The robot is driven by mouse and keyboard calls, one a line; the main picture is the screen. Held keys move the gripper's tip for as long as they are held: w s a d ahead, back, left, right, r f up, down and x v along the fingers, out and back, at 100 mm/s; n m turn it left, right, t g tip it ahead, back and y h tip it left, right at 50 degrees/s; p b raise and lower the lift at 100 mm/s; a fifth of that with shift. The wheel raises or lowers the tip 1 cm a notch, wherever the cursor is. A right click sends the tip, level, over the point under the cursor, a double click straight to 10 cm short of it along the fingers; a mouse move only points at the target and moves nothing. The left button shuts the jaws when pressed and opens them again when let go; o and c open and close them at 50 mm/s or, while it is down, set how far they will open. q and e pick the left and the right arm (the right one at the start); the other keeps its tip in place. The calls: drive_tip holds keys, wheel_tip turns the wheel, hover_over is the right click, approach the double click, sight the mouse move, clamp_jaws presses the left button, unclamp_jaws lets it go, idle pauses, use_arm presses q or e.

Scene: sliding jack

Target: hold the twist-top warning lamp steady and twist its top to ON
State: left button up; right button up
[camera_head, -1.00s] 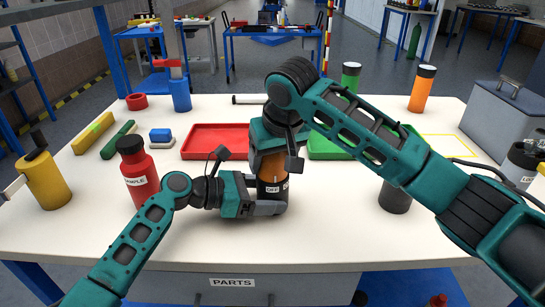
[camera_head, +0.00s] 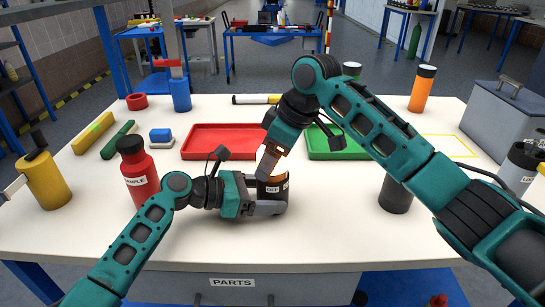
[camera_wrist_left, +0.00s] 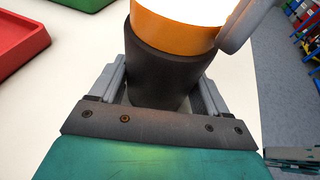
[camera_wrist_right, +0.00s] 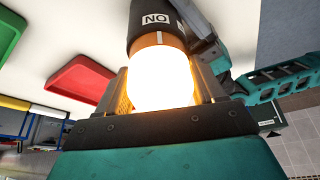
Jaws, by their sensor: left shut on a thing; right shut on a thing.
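The twist-top warning lamp (camera_head: 273,193) stands upright near the table's front middle, with a dark labelled body. In the left wrist view its dark body (camera_wrist_left: 160,75) carries an orange band and a bright white glowing top. The right wrist view shows the glowing top (camera_wrist_right: 161,80) and an upside-down ON label on the body. My left gripper (camera_head: 268,194) is shut around the body from the left. My right gripper (camera_head: 268,166) comes down tilted from above, shut on the top and hiding most of it in the head view.
A red bottle (camera_head: 138,170) stands left of the lamp, beside my left arm. A red tray (camera_head: 215,154) and a green tray (camera_head: 325,154) lie behind. A dark cylinder (camera_head: 395,195) stands to the right. The table front (camera_head: 330,245) is clear.

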drive_tip(key=shift+a+n, duration=0.1)
drive_tip(key=shift+n, duration=0.4)
drive_tip(key=o, duration=1)
drive_tip(key=v, duration=1.2)
drive_tip(key=shift+w, duration=0.15)
use_arm(q)
drive_tip(key=o, duration=0.9)
drive_tip(key=shift+a, duration=0.1)
